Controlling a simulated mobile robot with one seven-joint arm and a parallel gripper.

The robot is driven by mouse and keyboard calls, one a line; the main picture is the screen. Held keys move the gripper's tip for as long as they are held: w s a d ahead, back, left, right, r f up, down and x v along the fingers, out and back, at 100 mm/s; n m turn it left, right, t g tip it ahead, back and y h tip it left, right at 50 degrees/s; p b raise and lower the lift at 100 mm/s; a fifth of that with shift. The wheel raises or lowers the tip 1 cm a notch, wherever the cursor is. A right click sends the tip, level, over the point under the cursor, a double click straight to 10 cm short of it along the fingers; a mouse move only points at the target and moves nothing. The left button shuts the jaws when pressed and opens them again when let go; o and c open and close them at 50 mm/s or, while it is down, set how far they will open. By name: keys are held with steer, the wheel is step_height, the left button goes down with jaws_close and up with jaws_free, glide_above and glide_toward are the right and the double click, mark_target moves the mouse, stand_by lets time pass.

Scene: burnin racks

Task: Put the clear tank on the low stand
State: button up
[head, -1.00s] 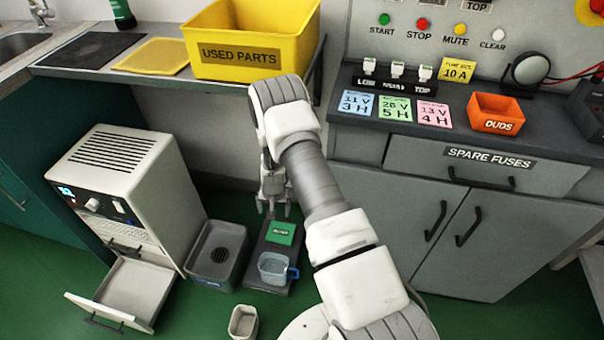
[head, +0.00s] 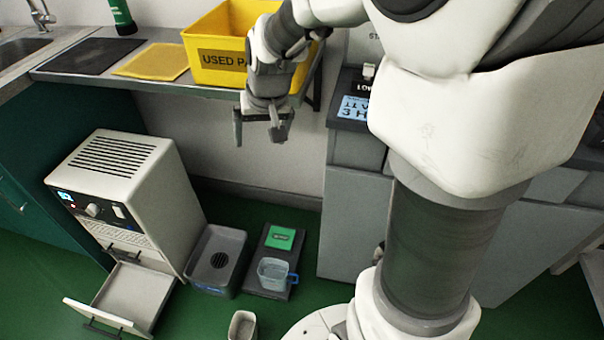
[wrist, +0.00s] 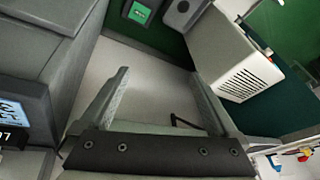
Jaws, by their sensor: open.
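The clear tank (head: 272,275), a small see-through container with a blue handle, sits upright on the front part of a low dark stand (head: 266,244) on the floor. A green labelled pad (head: 280,238) lies on the stand behind the tank. My gripper (head: 258,139) is open and empty, high above and behind the stand, in front of the shelf edge. In the wrist view the open fingers (wrist: 158,76) have nothing between them, and the green pad (wrist: 140,12) shows at the top edge. The tank is not clearly seen there.
A grey basin with a drain (head: 218,262) stands left of the stand. Left of it is a white cabinet (head: 120,180) with an open drawer (head: 135,295). A small cup (head: 242,325) is in front. A yellow bin (head: 215,65) sits on the shelf close behind my gripper.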

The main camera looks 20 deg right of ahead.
steer(key=s+r+n, duration=0.1)
steer(key=s+r, duration=0.3)
steer(key=s, duration=0.6)
steer(key=s+r+n+t, duration=0.1)
steer(key=s+r, duration=0.3)
steer(key=s, duration=0.7)
steer(key=shift+h, duration=0.3)
steer(key=shift+d+r, duration=0.1)
